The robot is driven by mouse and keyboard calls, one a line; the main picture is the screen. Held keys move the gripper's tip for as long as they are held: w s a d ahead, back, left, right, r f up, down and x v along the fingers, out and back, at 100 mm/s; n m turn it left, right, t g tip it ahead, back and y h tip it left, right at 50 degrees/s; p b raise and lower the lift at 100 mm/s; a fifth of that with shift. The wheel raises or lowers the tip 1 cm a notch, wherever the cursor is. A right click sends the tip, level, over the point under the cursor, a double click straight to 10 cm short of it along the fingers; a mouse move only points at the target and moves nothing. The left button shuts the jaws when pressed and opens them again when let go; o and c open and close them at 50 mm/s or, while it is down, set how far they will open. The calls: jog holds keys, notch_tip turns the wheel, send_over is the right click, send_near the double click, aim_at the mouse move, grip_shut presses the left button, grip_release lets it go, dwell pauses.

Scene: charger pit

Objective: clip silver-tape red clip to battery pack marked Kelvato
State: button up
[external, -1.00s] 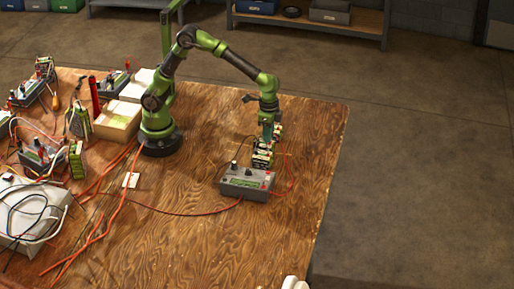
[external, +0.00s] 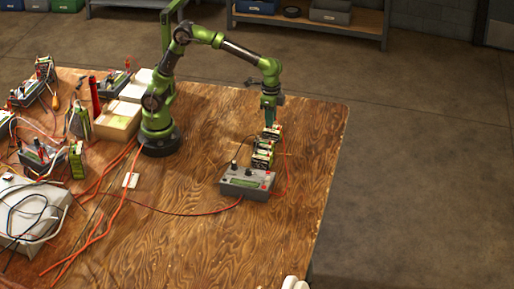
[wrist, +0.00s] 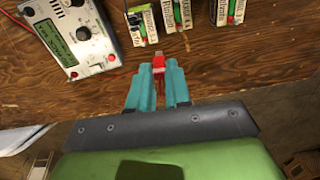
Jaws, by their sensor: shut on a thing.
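My gripper (external: 269,112) is above the far end of a short row of battery packs (external: 262,152). In the wrist view its teal fingers (wrist: 158,75) are shut on a red clip (wrist: 158,62), which has a pale silvery band near its tip. Three green-and-black packs with white labels stand beyond the clip: a left pack (wrist: 141,24), a middle pack (wrist: 182,14) and a right pack (wrist: 230,11). The clip is apart from all of them, nearest the left and middle ones. The label writing is too small and blurred to tell which says Kelvato.
A grey charger (external: 246,183) with a green display stands in front of the packs; it shows at the wrist view's upper left (wrist: 72,38). Red and black leads run around it. Other chargers, boxes and cables crowd the table's left. The table's right is clear.

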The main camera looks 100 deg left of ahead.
jog(key=a, duration=1.3)
jog(key=shift+a, duration=0.15)
jog(key=shift+f, duration=3.55)
jog(key=shift+f, duration=0.2)
jog(key=o, duration=0.9)
jog(key=shift+o, duration=0.3)
